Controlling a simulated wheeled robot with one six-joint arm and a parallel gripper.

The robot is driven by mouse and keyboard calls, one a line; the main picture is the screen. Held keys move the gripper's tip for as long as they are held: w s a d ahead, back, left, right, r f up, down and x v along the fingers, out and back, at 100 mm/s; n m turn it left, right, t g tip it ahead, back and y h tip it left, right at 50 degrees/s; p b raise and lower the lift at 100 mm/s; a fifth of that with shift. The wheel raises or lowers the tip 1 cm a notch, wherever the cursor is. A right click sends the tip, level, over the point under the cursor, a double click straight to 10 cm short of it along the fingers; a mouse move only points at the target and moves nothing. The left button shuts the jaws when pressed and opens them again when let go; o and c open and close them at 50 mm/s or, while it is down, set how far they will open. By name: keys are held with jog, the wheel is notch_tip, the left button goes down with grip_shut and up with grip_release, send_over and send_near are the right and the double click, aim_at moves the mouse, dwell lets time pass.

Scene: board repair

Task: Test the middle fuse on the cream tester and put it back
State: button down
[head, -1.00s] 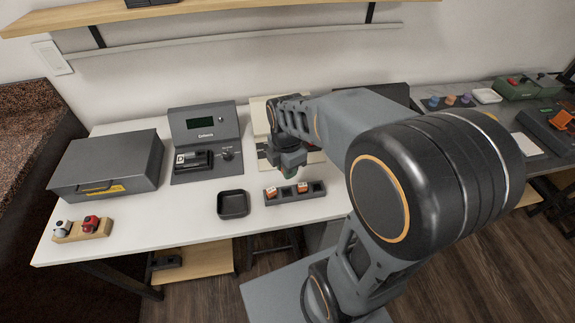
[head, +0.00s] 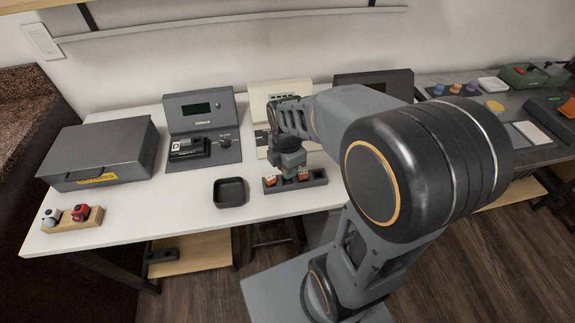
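The cream tester (head: 282,89) stands at the back of the white table, its lower part mostly hidden behind my arm. A dark fuse rack (head: 319,179) lies near the table's front edge. An orange-and-white fuse (head: 271,180) sits in its left part and another orange fuse (head: 304,175) to the right of the middle. My gripper (head: 289,174) points down at the rack's middle, between these two fuses. Its fingertips are small and dark against the rack, so I cannot tell whether they are open or shut, or whether a fuse is between them.
A dark grey tester (head: 203,112) stands left of the cream one. An empty black tray (head: 230,192) lies left of the rack. A grey box (head: 103,154) and a wooden block (head: 88,223) with two small items are at the left. The table's front left is mostly clear.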

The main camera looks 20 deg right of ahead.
jog(key=shift+f+b, duration=0.85)
jog(key=shift+f, duration=0.85)
dwell(3.4)
jog(key=c, duration=0.6)
grip_release()
jog(key=shift+r+p, duration=0.3)
jog(key=shift+r, duration=0.05)
jog(key=shift+r+p, duration=1.15)
jog(key=shift+r, duration=0.05)
jog(key=shift+r, duration=0.15)
